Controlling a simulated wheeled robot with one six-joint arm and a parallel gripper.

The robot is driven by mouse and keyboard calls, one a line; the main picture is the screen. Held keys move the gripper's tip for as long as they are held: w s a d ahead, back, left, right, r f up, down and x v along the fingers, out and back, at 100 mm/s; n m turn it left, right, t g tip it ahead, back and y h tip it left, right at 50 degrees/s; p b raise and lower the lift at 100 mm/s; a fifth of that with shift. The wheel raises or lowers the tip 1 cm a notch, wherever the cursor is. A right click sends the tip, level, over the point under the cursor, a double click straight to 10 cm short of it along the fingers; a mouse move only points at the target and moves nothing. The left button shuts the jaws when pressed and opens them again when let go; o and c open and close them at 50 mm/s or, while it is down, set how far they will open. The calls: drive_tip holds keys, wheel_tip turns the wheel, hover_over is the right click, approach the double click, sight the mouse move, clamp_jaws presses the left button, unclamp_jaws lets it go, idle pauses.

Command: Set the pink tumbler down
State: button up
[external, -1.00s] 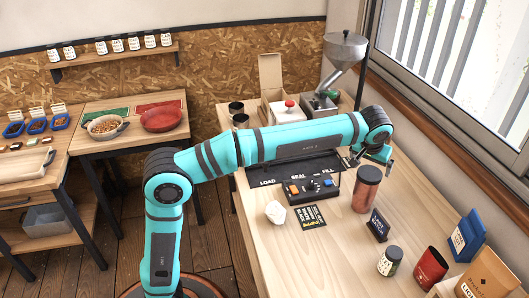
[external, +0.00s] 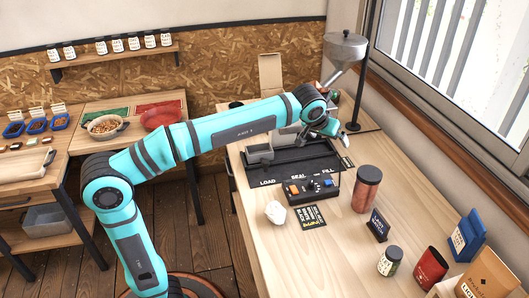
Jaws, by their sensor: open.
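The pink tumbler (external: 367,188), a reddish-pink cylinder with a darker rim, stands upright on the pale wooden table (external: 330,260), right of the black control box. Nothing touches it. My gripper (external: 304,136) is up and to the left of the tumbler, over the back of the black mat, clear of it. It is small in the view and partly hidden by my wrist; it is open and I see nothing in it.
A control box (external: 312,188) with coloured buttons sits in front of the black mat (external: 285,172). A metal funnel machine (external: 345,48) stands behind. A dark sign (external: 378,225), a jar (external: 390,260) and a red canister (external: 431,268) stand nearer. The front left table is mostly clear.

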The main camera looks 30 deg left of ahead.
drive_tip(key=s+a+t, duration=0.4)
drive_tip(key=s+a, duration=0.3)
drive_tip(key=a, duration=0.7)
drive_tip(key=s+a+t, duration=0.3)
drive_tip(key=s+a, duration=0.4)
drive_tip(key=a, duration=0.6)
drive_tip(key=s+a+f+n+t+y, duration=0.1)
drive_tip(key=s+a+f+t+y, duration=0.1)
drive_tip(key=s+a, duration=0.5)
drive_tip(key=s+f+t, duration=0.1)
drive_tip(key=s, duration=0.1)
drive_tip(key=shift+s+a+t, duration=0.25)
drive_tip(key=shift+s+t, duration=0.05)
drive_tip(key=shift+t, duration=0.1)
